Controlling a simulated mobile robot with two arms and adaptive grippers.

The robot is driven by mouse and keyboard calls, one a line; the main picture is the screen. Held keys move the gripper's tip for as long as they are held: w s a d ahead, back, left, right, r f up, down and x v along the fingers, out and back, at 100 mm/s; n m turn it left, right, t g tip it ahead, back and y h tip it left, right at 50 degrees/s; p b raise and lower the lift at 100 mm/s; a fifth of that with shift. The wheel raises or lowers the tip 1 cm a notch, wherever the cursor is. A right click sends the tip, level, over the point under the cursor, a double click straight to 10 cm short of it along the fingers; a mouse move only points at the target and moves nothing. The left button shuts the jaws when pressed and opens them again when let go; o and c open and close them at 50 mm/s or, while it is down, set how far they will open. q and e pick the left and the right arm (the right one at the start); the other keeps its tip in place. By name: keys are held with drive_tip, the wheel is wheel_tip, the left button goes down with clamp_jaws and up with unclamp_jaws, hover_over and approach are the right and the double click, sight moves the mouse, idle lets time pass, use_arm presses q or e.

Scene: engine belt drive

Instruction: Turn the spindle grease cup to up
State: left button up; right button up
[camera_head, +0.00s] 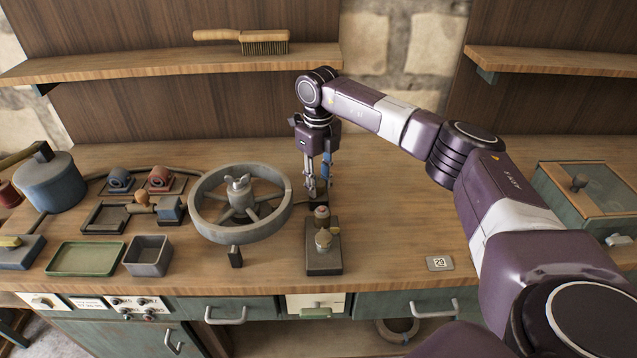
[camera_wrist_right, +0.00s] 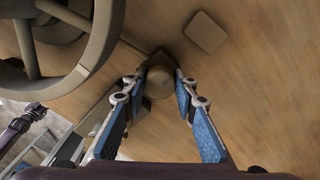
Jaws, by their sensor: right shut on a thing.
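My right gripper (camera_head: 318,195) points down at the work table, to the right of a large grey spoked handwheel (camera_head: 240,203). In the right wrist view the gripper (camera_wrist_right: 158,84) has its two blue-padded fingers on either side of a small round cap, which I take to be the spindle grease cup (camera_wrist_right: 159,80). It is shut on this cap, which stands on a dark base. In the head view the fingers and arm mostly hide the cup, so which way it is turned cannot be told. My left gripper is not in view.
A dark block with a brass knob (camera_head: 323,240) stands just in front of the right gripper. Trays, including a green one (camera_head: 86,258), and small fittings lie left of the wheel. A glass-topped box (camera_head: 590,190) stands at right. A shelf with a brush (camera_head: 264,43) hangs behind.

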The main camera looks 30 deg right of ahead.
sight(319, 182)
drive_tip(key=shift+w+r+n, duration=0.1)
drive_tip(key=shift+r+n, duration=0.05)
drive_tip(key=shift+n, duration=0.15)
idle(0.4)
drive_tip(key=o, duration=1.2)
drive_tip(key=shift+c, duration=0.2)
wheel_tip(319, 182, up, 12)
